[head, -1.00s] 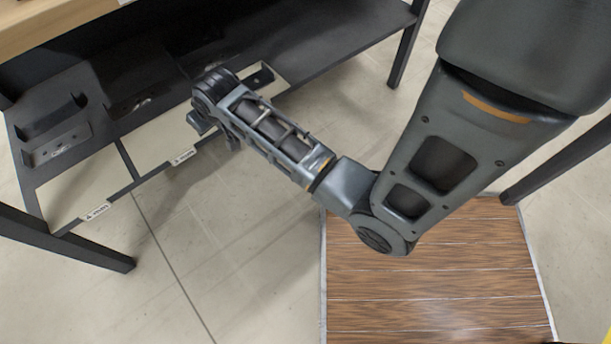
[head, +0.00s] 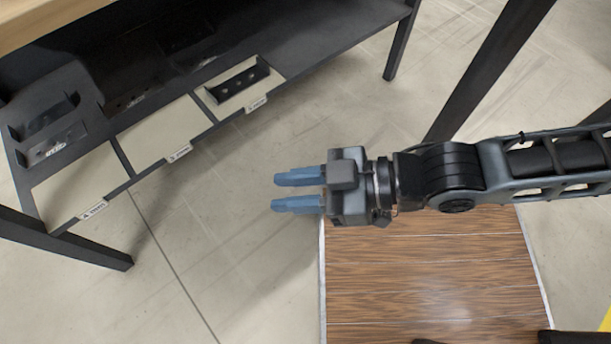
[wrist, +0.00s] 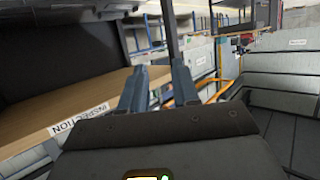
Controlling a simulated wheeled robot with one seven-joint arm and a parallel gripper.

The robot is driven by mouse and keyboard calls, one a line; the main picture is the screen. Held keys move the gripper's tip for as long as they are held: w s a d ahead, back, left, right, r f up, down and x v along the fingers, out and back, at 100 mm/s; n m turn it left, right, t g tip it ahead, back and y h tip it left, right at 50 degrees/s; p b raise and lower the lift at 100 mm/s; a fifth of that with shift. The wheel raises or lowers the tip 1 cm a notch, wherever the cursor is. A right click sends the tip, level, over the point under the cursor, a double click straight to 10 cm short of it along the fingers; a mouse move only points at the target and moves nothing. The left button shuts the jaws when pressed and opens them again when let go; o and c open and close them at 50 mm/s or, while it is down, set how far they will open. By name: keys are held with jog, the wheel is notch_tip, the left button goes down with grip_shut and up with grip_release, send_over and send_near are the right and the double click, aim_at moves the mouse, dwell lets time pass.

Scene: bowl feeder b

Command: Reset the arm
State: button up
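My gripper (head: 297,190) is in the middle of the head view, with its two blue fingers pointing left. A gap shows between the fingers, and nothing is held between them. It is in the air, at the left edge of the brown wood-patterned floor panel in the picture. In the wrist view the two fingers (wrist: 152,88) stand apart, with a dark post seen between them. My arm reaches in from the right side of the head view.
A dark bench frame (head: 340,45) with labelled pale panels and black brackets (head: 240,82) stands at upper left. A dark post (head: 490,70) crosses behind my arm. The wrist view shows a wooden shelf marked INSPECTION (wrist: 60,105) at left. Bare floor (head: 230,240) lies lower left.

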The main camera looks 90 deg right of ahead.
jog(key=shift+n+t+y, duration=0.3)
jog(key=shift+t+y, duration=0.1)
jog(key=r, duration=0.1)
jog(key=s+r, duration=0.1)
jog(key=r, duration=0.1)
jog(key=shift+s+a+r, duration=0.3)
jog(key=shift+s+r, duration=0.05)
jog(key=shift+s, duration=0.05)
jog(key=shift+r, duration=0.1)
notch_tip(320, 180, up, 14)
jog(key=p, duration=1.4)
jog(key=shift+r+p, duration=0.2)
jog(key=shift+p, duration=0.1)
